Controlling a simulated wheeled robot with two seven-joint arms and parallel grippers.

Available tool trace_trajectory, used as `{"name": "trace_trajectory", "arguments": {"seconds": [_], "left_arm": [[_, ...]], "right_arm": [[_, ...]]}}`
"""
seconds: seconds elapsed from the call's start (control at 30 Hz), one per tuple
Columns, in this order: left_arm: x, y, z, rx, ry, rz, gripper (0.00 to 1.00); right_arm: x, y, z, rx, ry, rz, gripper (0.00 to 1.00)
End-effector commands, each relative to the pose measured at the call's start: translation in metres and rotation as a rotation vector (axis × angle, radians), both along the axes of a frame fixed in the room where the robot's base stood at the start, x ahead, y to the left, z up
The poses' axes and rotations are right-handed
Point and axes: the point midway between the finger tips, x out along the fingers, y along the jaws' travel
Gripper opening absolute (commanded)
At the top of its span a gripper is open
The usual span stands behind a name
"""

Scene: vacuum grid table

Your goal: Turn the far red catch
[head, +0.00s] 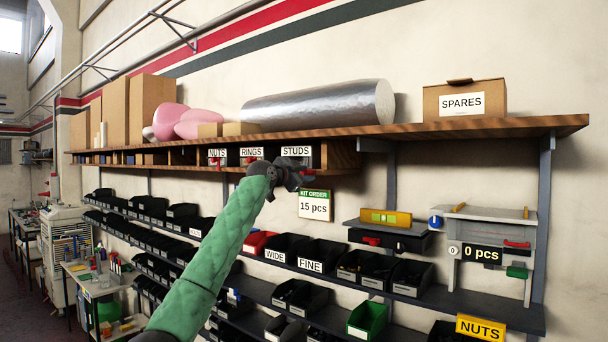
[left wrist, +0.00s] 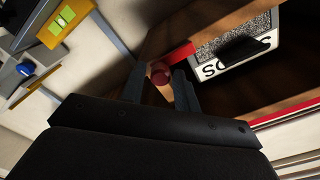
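Three labelled drawers sit under the long shelf: NUTS (head: 217,153), RINGS (head: 251,152) and STUDS (head: 297,151). Small red catches show below NUTS (head: 215,163) and RINGS (head: 247,161); my gripper covers the area below STUDS. My left gripper (head: 299,174) is raised just below the STUDS drawer. In the left wrist view, a red catch with a round end (left wrist: 160,72) shows between its two separated fingertips, beside the STUDS label (left wrist: 238,58). I cannot tell whether the fingers touch it. My right gripper is not in view.
A KIT ORDER card (head: 314,205) hangs just below the gripper. A yellow level (head: 385,217) lies on a small shelf to the right. Rows of black bins (head: 285,247) stand below. A SPARES box (head: 464,99) and a silver roll (head: 320,104) rest on the long shelf (head: 450,131).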

Motion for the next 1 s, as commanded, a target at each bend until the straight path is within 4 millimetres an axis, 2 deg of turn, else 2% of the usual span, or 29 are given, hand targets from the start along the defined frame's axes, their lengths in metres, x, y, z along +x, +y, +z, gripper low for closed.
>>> {"name": "trace_trajectory", "arguments": {"seconds": [0.03, 0.13, 0.17, 0.57, 1.0], "left_arm": [[0.000, 0.000, 0.000, 0.000, 0.000, 0.000, 0.21], [0.000, 0.000, 0.000, 0.000, 0.000, 0.000, 0.02], [0.000, 0.000, 0.000, 0.000, 0.000, 0.000, 0.00], [0.000, 0.000, 0.002, -0.054, 0.040, -0.001, 0.00], [0.002, 0.003, 0.017, -0.341, 0.248, -0.001, 0.00]], "right_arm": [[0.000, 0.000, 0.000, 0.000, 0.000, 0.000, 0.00], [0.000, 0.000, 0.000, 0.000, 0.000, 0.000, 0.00], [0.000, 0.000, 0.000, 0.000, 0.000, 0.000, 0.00], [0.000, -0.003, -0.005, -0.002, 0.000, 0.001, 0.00], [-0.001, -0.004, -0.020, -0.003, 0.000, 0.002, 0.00]]}}
